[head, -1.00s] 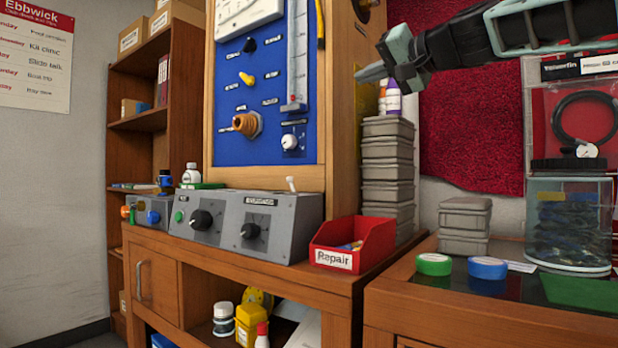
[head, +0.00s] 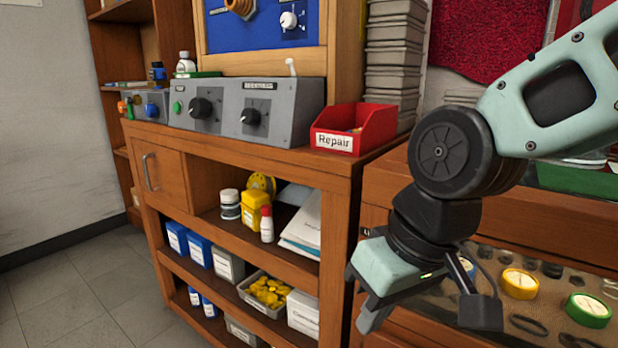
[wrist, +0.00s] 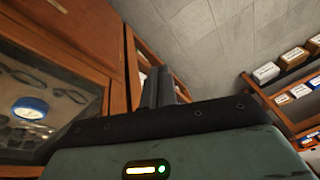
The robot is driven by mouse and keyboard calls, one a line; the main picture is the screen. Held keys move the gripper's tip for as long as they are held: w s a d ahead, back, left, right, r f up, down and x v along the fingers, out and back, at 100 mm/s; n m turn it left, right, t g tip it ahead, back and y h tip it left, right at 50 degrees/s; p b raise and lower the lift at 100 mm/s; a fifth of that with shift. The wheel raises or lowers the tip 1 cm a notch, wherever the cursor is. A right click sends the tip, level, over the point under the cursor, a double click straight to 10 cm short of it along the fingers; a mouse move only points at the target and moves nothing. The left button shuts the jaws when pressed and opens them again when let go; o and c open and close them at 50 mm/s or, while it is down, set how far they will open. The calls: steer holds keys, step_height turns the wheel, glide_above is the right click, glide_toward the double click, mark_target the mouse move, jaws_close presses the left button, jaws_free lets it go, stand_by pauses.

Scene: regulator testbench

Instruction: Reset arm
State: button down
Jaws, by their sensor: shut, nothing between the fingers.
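My gripper (head: 372,312) hangs at the lower right of the head view, pointing down and left, in front of the right-hand cabinet. Its fingers are shut and hold nothing. My arm bends down to it from the right edge. In the wrist view the closed fingers (wrist: 160,88) show as a dark block above the pale green gripper body, over the gap between cabinet and floor.
The wooden bench (head: 344,185) stands left of my gripper, carrying a grey control box (head: 290,118) and a red Repair bin (head: 355,128). Its shelves hold bottles and boxes. The glass-topped case (head: 545,262) lies behind my arm. Grey floor (head: 70,290) at left is clear.

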steer(key=s+d+f+n+g+h, duration=0.1)
steer(key=s+d+f+n+h, duration=0.1)
steer(key=s+d+f, duration=0.5)
step_height(320, 180, up, 34)
steer(key=s+p, duration=0.1)
steer(key=p, duration=3.2)
steer(key=shift+s+a+h, duration=0.2)
steer(key=shift+s+h, duration=0.1)
steer(key=shift+s, duration=0.1)
